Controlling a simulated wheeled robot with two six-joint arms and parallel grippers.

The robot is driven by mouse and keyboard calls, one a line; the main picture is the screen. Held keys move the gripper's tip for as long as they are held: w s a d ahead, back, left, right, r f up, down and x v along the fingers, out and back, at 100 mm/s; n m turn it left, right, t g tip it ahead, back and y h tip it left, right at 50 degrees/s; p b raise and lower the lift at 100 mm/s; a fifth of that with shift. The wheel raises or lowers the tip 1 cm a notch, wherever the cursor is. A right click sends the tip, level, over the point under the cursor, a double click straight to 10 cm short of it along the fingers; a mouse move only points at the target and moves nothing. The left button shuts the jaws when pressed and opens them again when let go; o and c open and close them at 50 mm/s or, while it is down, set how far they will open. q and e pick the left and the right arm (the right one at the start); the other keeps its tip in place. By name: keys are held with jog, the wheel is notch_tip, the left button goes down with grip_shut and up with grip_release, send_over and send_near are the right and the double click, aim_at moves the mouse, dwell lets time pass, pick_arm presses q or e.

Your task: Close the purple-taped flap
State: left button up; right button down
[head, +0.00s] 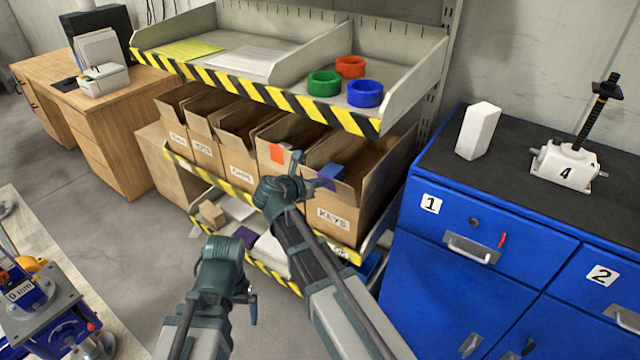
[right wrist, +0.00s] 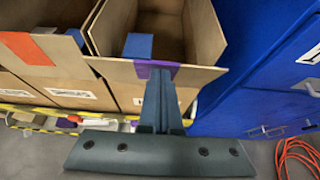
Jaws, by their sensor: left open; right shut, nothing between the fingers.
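The purple-taped flap (right wrist: 205,75) is on the near edge of the rightmost cardboard box (head: 365,200), labelled KEYS. It stands folded outward, and the box top is open. My left gripper (head: 250,305) is open and empty, low in front of the shelf.
A blue block (right wrist: 138,45) shows inside the box opening. The neighbouring box has an orange-taped flap (right wrist: 28,48). A striped shelf (head: 260,92) with coloured rings hangs above the boxes. A blue cabinet (head: 410,270) stands close on the right.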

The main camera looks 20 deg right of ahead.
aim_at(328, 178)
jog(key=d+p, duration=0.1)
jog(key=p, duration=0.1)
jog(key=w+d+r+g+y+p, duration=0.1)
jog(key=p, duration=0.1)
jog(key=w+d+y+p, duration=0.1)
jog(key=shift+w+r+g+p, duration=0.2)
jog(key=shift+r+g+p, duration=0.1)
jog(key=shift+p, duration=0.1)
jog(key=shift+r+p, duration=0.8)
jog(key=shift+p, duration=0.05)
